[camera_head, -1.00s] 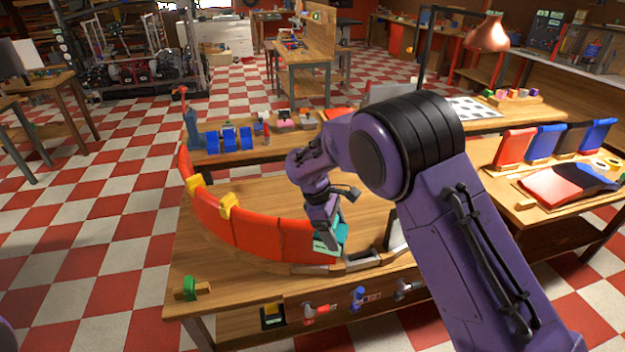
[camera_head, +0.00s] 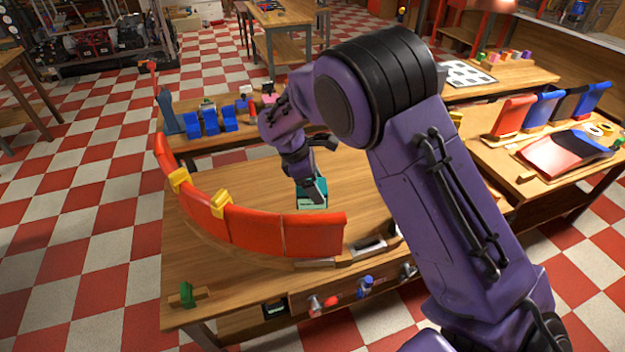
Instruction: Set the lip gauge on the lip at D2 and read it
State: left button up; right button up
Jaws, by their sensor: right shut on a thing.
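The curved red lip (camera_head: 255,231) stands on the wooden bench, made of several upright panels in an arc. My right gripper (camera_head: 309,186) is over the bench, behind the front red panels and inside the arc. It is shut on a teal block-shaped thing (camera_head: 313,199), apparently the lip gauge. The gauge is apart from the lip in the picture; I cannot tell its height above the bench. Its reading and the D2 mark are too small to make out. My fingers are mostly hidden by the wrist. My left gripper is not in view.
Yellow clips (camera_head: 221,204) sit on the lip's rim. Blue blocks (camera_head: 210,120) stand at the bench's back. A green piece (camera_head: 187,294) is at the front left corner. Tools (camera_head: 365,286) hang along the front edge. Red and blue panels (camera_head: 565,155) lie on the right table.

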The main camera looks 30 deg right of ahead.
aim_at(322, 216)
jog(key=shift+s+d+r, duration=0.15)
jog(key=shift+s+d, duration=0.15)
jog(key=shift+s, duration=0.15)
jog(key=f, duration=0.3)
jog(key=shift+w+f+b, duration=0.2)
jog(key=shift+w+b, duration=0.1)
jog(key=shift+b, duration=0.1)
notch_tip(322, 216, down, 2)
jog(key=shift+s+f+b, duration=0.1)
jog(key=shift+b, duration=0.2)
jog(key=shift+f+b, duration=0.4)
jog(key=shift+f, duration=1.6)
jog(key=shift+f, duration=0.25)
jog(key=o, duration=1.1)
